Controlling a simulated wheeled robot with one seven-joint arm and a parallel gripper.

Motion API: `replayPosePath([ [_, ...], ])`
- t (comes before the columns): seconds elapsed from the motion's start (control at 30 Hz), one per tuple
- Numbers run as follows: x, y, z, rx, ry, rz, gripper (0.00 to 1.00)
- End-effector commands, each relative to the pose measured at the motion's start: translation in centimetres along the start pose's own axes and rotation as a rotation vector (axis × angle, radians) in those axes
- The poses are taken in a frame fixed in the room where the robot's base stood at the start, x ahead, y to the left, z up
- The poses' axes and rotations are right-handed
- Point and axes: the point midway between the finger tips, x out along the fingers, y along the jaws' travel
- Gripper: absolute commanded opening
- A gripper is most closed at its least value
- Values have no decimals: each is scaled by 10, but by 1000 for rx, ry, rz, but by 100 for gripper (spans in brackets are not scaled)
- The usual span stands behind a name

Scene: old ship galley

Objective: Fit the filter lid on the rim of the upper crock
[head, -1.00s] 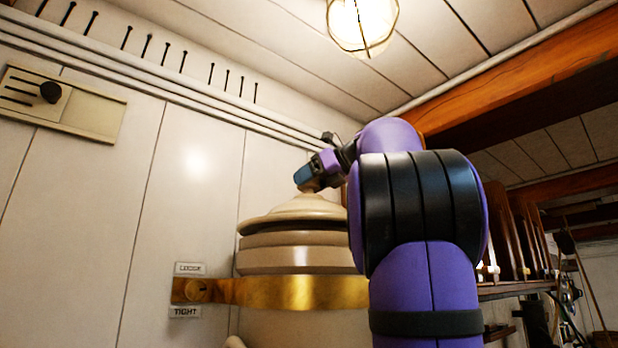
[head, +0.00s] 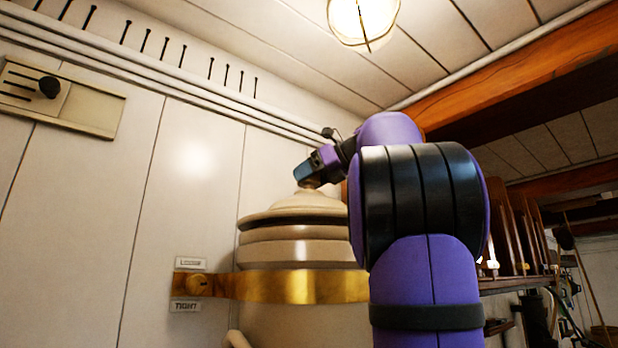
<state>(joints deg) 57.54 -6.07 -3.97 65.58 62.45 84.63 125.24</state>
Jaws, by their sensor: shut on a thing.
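The filter lid (head: 295,208) is a cream, stepped dome with a knob on top. It sits over the upper crock (head: 290,255), a cream ribbed vessel, with a dark band showing between the lid's edge and the crock. From this low angle I cannot tell whether the lid is seated on the rim. My gripper (head: 307,180) is shut on the lid's knob from above right. My purple arm hides the right side of the lid and crock.
A caged lamp (head: 362,18) hangs above. A wooden rack (head: 515,230) stands at right. A vent plate (head: 62,98) is on the left wall.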

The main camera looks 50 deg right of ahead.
Motion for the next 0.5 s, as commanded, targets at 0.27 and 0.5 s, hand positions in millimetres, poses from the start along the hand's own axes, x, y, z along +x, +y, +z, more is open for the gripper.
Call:
replayPosePath([
  [0.27,1,1,-2,-2,-3,-1,0],
  [0.5,2,1,-6,-2,-3,-1,0],
])
